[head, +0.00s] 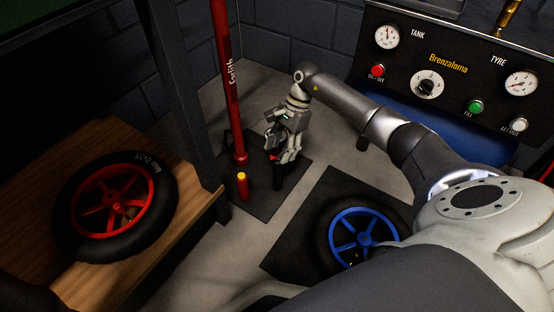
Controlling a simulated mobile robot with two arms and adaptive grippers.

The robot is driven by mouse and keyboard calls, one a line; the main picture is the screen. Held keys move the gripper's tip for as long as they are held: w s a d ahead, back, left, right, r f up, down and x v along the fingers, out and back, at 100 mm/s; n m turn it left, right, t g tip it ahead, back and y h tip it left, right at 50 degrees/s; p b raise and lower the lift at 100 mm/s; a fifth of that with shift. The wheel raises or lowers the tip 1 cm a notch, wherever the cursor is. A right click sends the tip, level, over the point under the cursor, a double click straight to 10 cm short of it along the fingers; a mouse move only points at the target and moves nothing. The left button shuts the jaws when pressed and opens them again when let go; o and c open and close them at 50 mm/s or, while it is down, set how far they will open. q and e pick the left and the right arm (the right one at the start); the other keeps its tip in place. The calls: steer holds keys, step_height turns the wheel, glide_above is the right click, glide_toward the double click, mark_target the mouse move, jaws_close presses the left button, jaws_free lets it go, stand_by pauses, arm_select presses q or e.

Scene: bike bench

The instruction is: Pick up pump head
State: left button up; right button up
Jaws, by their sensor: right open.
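The red floor pump (230,85) stands upright to the left of the gripper. My left gripper is out of view.
A wooden bench (185,230) at the left carries a red-rimmed wheel (112,201). A blue-rimmed wheel (360,236) lies on a black mat at lower right. A short red cylinder with a yellow top (243,186) stands near the pump. A gauge panel (450,85) is behind my right arm.

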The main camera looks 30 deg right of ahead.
mark_target(280, 158)
steer(key=shift+s+d+b+x, duration=0.15)
steer(key=shift+b+x, duration=1)
steer(key=shift+x, duration=0.25)
steer(key=shift+s+d+b+x, duration=0.1)
steer(key=shift+s+b+x, duration=0.05)
steer(key=shift+b+x, duration=1.15)
steer(key=shift+f, duration=0.15)
jaws_close()
